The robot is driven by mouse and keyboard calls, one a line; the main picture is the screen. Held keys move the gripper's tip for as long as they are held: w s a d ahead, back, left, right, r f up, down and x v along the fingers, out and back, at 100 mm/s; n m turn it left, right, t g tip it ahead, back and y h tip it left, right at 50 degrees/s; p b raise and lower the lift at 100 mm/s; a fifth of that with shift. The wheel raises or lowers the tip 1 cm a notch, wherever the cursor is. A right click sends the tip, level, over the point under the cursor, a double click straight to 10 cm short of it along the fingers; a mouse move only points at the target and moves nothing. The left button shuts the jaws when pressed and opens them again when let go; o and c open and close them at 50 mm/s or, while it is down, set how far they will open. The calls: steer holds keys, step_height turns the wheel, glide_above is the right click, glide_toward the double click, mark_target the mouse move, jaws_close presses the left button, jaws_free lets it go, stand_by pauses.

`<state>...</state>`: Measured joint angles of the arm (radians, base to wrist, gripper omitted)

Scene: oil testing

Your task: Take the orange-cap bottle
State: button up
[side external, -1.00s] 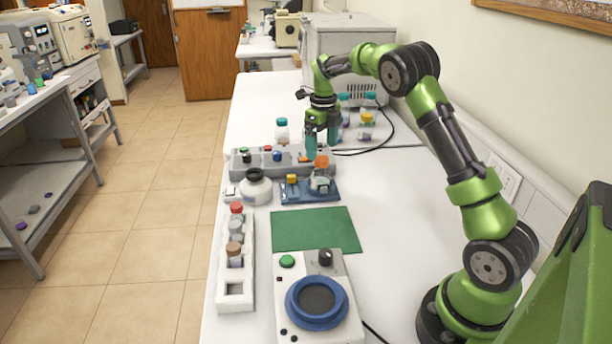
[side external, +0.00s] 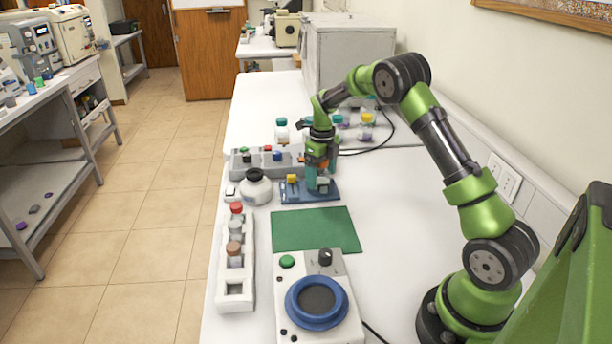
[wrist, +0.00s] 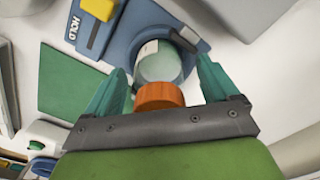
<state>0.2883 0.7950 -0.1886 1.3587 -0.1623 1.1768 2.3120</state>
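The orange-cap bottle (wrist: 160,68) is a clear bottle with an orange lid, standing in the round seat of a blue device (wrist: 118,50) marked HOLD. In the wrist view my gripper (wrist: 163,78) is open, with its two teal fingers on either side of the bottle and gaps showing between them and it. In the side view my gripper (side external: 318,172) is lowered over the blue device (side external: 290,194) and hides most of the bottle, with a bit of the orange cap showing between the fingers.
A yellow lever (wrist: 103,24) is on the blue device, left of the bottle. A white black-lidded jar (side external: 255,188) stands to its left, and a grey rack (side external: 245,166) behind. A green mat (side external: 315,230) lies in front, with a white tube rack (side external: 233,290) and a stirrer-like device (side external: 316,300).

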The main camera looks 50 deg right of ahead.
steer(key=c, duration=1.2)
steer(key=shift+o, duration=0.2)
steer(key=shift+r, duration=0.15)
